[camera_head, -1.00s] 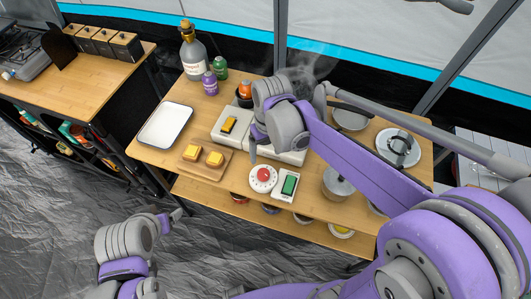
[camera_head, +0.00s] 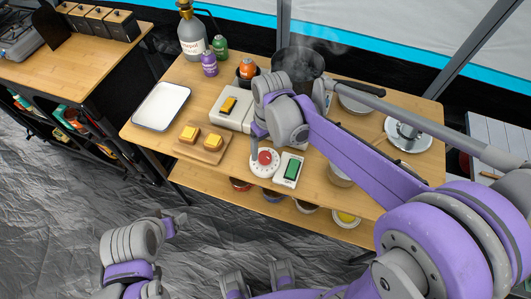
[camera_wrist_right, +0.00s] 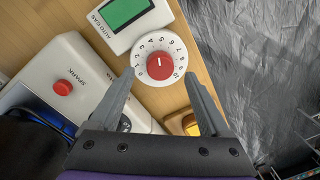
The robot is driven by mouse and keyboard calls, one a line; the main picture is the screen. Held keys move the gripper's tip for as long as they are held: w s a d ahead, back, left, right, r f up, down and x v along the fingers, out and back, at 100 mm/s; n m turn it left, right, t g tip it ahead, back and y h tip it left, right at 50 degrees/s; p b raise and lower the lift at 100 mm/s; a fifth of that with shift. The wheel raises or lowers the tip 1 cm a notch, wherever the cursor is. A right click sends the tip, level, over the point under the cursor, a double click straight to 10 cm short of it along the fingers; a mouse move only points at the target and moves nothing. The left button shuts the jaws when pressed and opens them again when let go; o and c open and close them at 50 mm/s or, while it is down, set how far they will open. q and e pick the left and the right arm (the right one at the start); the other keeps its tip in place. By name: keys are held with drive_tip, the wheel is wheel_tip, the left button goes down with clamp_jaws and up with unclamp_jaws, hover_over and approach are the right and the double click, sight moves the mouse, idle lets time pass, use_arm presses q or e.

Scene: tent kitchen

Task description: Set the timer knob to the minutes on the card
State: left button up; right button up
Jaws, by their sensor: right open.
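The timer (camera_head: 264,163) is a white round dial with a red knob, near the table's front edge. In the wrist view its red knob (camera_wrist_right: 159,66) has a short white mark pointing to the top of the picture, and small numbers ring it. My right gripper (camera_wrist_right: 159,76) is open, its fingertips on either side of the dial; whether they touch it I cannot tell. In the head view the right gripper (camera_head: 258,155) is over the dial's left side. My left gripper (camera_head: 177,220) hangs away from the table at lower left; its jaws are unclear. I cannot make out a minutes card.
A white device with a green screen (camera_head: 292,170) stands right beside the timer. A board (camera_head: 185,152) with yellow-topped pieces lies left of it, near a white tray (camera_head: 160,127). A stove (camera_head: 216,112) and a steaming dark pot (camera_head: 303,60) stand behind.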

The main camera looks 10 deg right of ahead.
sight(265, 155)
drive_tip(key=shift+a+f, duration=0.1)
drive_tip(key=shift+f, duration=1.6)
clamp_jaws()
drive_tip(key=shift+m+b, duration=0.35)
drive_tip(key=shift+m, duration=0.85)
unclamp_jaws()
wheel_tip(265, 155, up, 11)
drive_tip(key=p, duration=0.1)
drive_tip(key=shift+d, duration=0.35)
